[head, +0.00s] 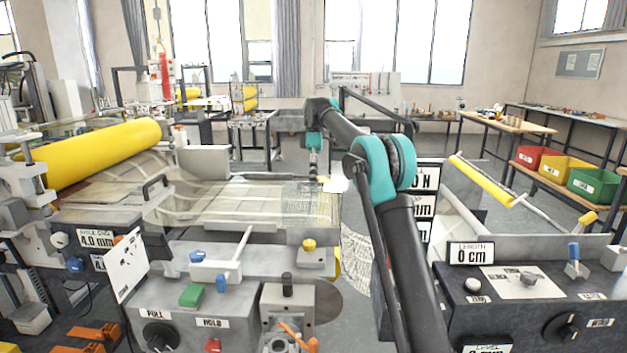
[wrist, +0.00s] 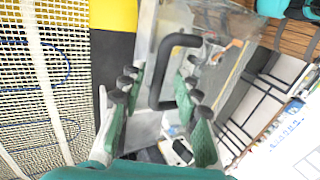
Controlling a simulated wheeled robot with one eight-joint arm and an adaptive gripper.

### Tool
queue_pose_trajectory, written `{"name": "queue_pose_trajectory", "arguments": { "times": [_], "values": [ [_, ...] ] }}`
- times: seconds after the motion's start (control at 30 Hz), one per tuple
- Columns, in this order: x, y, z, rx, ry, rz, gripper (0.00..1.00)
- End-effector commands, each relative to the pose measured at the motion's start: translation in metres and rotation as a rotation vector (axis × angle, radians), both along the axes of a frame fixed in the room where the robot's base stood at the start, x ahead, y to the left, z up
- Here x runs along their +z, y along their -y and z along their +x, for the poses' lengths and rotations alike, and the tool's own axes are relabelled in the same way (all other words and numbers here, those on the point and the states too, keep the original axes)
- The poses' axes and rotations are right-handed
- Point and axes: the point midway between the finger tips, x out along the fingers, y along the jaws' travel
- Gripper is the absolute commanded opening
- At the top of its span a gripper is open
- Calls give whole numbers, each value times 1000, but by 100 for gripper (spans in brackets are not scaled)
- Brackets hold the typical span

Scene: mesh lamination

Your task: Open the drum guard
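In the wrist view, a clear panel (wrist: 146,50) that looks like the drum guard carries a black D-shaped handle (wrist: 154,72). My gripper (wrist: 160,80) is open, with its green-and-black fingers on either side of the handle. I see no firm grip on it, and cannot tell whether a finger touches it. In the head view my gripper (head: 315,168) points down near the far right end of the mesh bed. The guard and this handle cannot be made out clearly there. Another black handle (head: 156,187) stands at the left of the bed.
Pale mesh (head: 225,203) runs along the bed from a yellow roll (head: 95,155) at the left. A control panel (head: 530,300) is at the right front. A yellow bar (head: 482,180) lies behind it. Coloured bins (head: 567,172) stand on a bench at the far right.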

Motion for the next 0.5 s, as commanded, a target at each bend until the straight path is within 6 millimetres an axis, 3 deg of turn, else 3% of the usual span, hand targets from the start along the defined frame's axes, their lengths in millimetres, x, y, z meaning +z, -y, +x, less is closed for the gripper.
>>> {"name": "queue_pose_trajectory", "arguments": {
  "times": [0.17, 0.5],
  "values": [
    [9, 0, 0, 0, 0, 0, 32],
    [60, 0, 1, 0, 0, 0, 32]
  ]
}}
